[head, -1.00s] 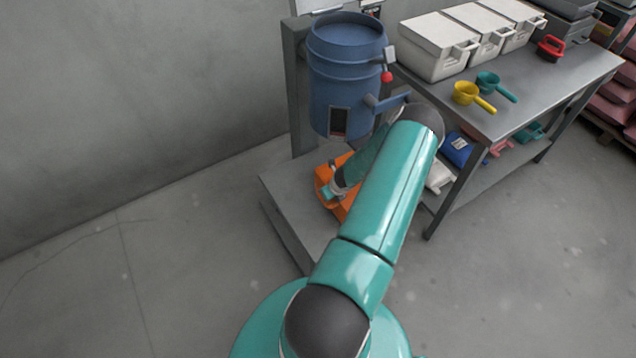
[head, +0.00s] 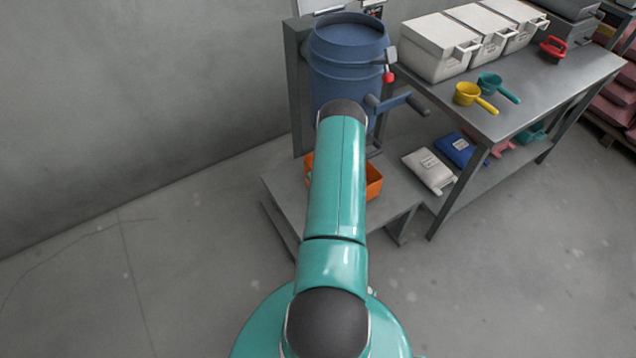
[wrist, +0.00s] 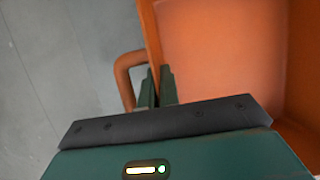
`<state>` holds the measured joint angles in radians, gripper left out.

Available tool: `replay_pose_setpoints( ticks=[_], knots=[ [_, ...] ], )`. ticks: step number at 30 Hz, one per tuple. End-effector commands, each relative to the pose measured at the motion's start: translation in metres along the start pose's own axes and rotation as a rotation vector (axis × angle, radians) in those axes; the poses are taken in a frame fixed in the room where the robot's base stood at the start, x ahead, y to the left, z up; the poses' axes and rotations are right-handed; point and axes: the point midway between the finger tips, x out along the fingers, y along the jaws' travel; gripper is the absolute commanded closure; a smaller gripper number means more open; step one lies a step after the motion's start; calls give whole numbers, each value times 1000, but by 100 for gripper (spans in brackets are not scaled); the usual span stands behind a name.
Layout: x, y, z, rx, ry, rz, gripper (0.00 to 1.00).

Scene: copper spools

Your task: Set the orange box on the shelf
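The orange box (head: 373,181) sits under the blue drum on a low grey platform, its middle hidden by my arm in the head view. The wrist view shows its open inside (wrist: 222,55) and a loop handle (wrist: 124,77) on its left side. My gripper (wrist: 157,87) is at the box's left wall near this handle, with its dark green fingers close together and the wall's rim between them. My arm hides the gripper in the head view. The workbench's lower shelf (head: 478,195) is at the right and holds several bags.
The blue drum (head: 338,75) stands above the box, with a lever (head: 403,103) sticking out to the right. White bins (head: 438,60), a yellow scoop (head: 467,93) and a teal scoop (head: 490,82) stand on the bench top. A white bag (head: 428,171) and a blue bag (head: 455,149) lie on the shelf. Floor at the left is clear.

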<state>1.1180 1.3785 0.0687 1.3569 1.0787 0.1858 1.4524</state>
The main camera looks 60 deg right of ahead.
Motion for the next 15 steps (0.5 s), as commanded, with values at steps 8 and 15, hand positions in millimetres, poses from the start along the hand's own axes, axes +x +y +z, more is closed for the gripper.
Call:
replay_pose_setpoints(
  ticks=[8, 15],
  knots=[
    [11, -1, -4, -2, -2, -1, 100],
    [14, 0, -5, -1, -1, 0, 83]
  ],
)
